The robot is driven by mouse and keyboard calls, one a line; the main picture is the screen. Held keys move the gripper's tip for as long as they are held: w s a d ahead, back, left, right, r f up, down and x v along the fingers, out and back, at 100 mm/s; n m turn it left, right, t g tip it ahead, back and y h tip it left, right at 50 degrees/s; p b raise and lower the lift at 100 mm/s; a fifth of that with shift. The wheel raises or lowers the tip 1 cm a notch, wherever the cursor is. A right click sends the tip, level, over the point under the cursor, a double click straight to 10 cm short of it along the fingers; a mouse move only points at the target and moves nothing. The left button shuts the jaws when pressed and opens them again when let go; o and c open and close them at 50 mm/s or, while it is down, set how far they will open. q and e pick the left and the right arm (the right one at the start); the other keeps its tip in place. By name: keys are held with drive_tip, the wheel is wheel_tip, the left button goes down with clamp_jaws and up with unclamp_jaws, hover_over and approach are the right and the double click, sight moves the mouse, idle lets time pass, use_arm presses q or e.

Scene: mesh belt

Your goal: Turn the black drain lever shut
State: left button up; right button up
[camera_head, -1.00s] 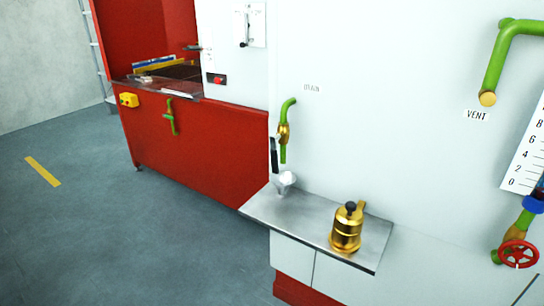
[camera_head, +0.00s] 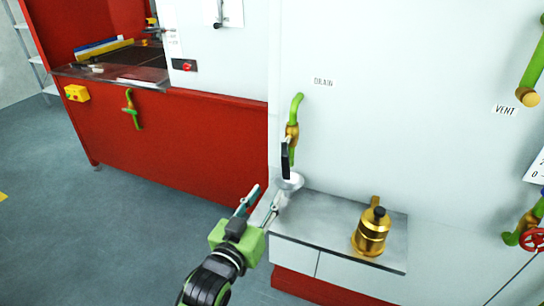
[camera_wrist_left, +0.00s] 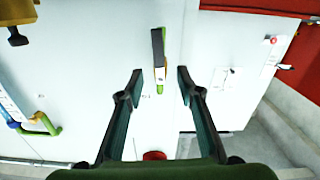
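The black drain lever (camera_head: 285,160) hangs downward from the brass valve (camera_head: 292,133) on the green drain pipe (camera_head: 297,105), below the DRAIN label (camera_head: 323,83). My left gripper (camera_head: 266,191) is open and empty, below and left of the lever, with its fingers pointing up toward the wall. In the left wrist view the lever (camera_wrist_left: 158,48) shows ahead of and between the two spread fingertips (camera_wrist_left: 160,73), not visibly touching either. The green pipe (camera_wrist_left: 160,88) shows there too, partly hidden behind the lever. My right gripper is in neither view.
A brass can (camera_head: 371,235) stands farther right on that shelf. Floor is clear at lower left.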

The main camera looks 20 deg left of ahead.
sight(285, 164)
use_arm(q)
drive_tip(key=w, duration=0.4)
drive_tip(key=w+p, duration=0.1)
drive_tip(key=w, duration=0.3)
drive_tip(key=w+r+p, duration=0.1)
drive_tip(key=w, duration=0.3)
drive_tip(key=shift+w+d, duration=0.4)
drive_tip(key=shift+w+f, duration=0.1)
drive_tip(key=shift+w, duration=0.3)
clamp_jaws()
